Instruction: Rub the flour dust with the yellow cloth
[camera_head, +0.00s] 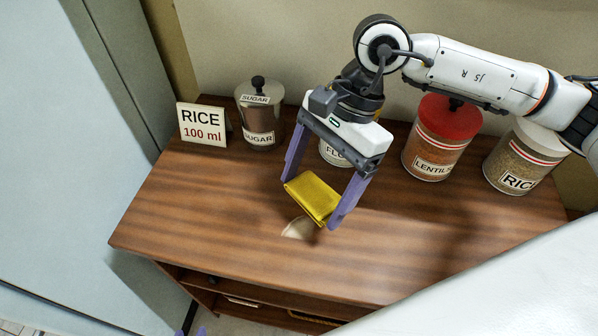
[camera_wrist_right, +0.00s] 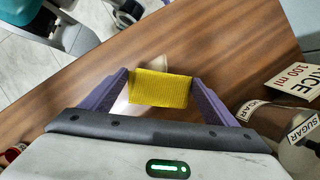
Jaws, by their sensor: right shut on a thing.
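My right gripper (camera_head: 315,203) is shut on the folded yellow cloth (camera_head: 314,198), which it holds between its purple fingers just above the wooden counter. The cloth also shows between the fingers in the right wrist view (camera_wrist_right: 160,88). The pale flour dust (camera_head: 299,229) lies on the counter just in front of and below the cloth, partly hidden by it. A pale part of the dust shows left of the cloth in the right wrist view (camera_wrist_right: 121,104). My left gripper (camera_head: 191,331) shows only its purple fingertips at the bottom edge, apart, with nothing visible between them.
Behind the right gripper stand the sugar jar (camera_head: 260,120), the partly hidden flour jar (camera_head: 331,155), the red-lidded lentils jar (camera_head: 436,145) and the rice jar (camera_head: 515,165). A rice sign (camera_head: 203,124) stands at left. The wooden counter (camera_head: 200,215) is clear at front left.

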